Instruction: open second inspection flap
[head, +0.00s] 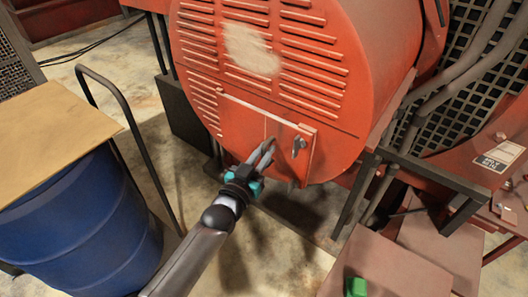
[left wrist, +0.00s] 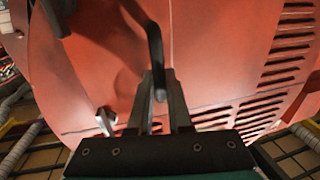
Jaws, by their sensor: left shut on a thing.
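A red inspection flap panel (head: 240,117) sits low on the front of the big red round engine housing (head: 355,90). A thin vertical seam divides the panel, so there look to be two flaps side by side. The right flap (head: 284,132) carries a small grey handle (head: 298,145), which also shows in the left wrist view (left wrist: 104,121). My left gripper (head: 265,155) is at the panel near the seam. In the left wrist view its fingers (left wrist: 160,100) are shut on a dark bent handle (left wrist: 155,50). Both flaps look closed or nearly so. My right gripper is out of view.
A blue barrel (head: 85,225) with a tan board (head: 50,135) on top stands at the left, beside a dark bent rail (head: 125,110). Pinkish boxes (head: 390,265) and a green object (head: 356,287) are at the lower right. Floor below the housing is partly clear.

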